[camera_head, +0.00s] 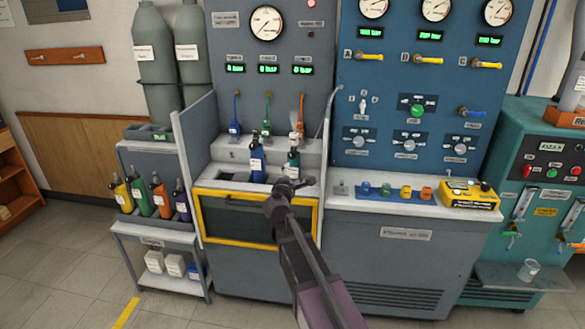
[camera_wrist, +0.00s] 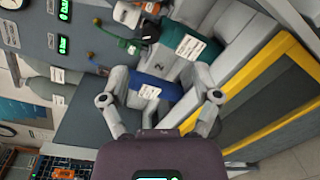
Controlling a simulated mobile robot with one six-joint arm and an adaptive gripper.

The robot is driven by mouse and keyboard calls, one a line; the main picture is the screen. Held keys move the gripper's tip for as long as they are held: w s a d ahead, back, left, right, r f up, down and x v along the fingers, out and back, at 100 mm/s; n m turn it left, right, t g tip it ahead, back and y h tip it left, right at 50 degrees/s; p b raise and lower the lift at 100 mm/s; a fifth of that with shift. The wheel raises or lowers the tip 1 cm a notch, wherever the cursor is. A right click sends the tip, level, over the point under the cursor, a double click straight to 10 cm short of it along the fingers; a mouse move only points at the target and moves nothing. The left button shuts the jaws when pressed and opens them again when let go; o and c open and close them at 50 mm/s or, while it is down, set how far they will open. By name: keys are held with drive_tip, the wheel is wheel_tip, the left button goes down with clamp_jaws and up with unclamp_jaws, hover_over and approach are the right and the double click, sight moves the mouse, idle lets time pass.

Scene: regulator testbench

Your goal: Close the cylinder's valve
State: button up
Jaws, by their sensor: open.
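A blue cylinder (camera_head: 257,164) with a white label and dark top stands in the left bench's bay. A dark green cylinder (camera_head: 292,168) stands to its right. My gripper (camera_head: 298,183) is open and empty, in front of the bay. In the wrist view, its fingertips (camera_wrist: 160,98) are spread on either side of the blue cylinder (camera_wrist: 155,86), with no clear contact. The green cylinder (camera_wrist: 192,46) lies beyond it there.
Blue (camera_head: 235,125), green (camera_head: 267,128) and orange (camera_head: 300,128) hose fittings hang on the panel above the bay. A yellow-framed door (camera_head: 203,218) is below it. A cart (camera_head: 152,226) with several small cylinders stands left. A yellow device (camera_head: 468,195) sits on the right counter.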

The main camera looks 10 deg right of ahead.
sight(291, 157)
drive_tip(key=shift+w+a+f+n+t+y+b, duration=0.15)
drive_tip(key=shift+w+a+n+t+y+b, duration=0.15)
drive_tip(key=shift+a+n, duration=0.25)
drive_tip(key=shift+w+a+f+n+t+y+b, duration=0.1)
drive_tip(key=shift+w+a+f+n+t+y, duration=0.1)
drive_tip(key=shift+w+a+n, duration=0.25)
drive_tip(key=x, duration=1.3)
drive_tip(key=shift+w+d, duration=0.2)
drive_tip(key=shift+w, duration=0.05)
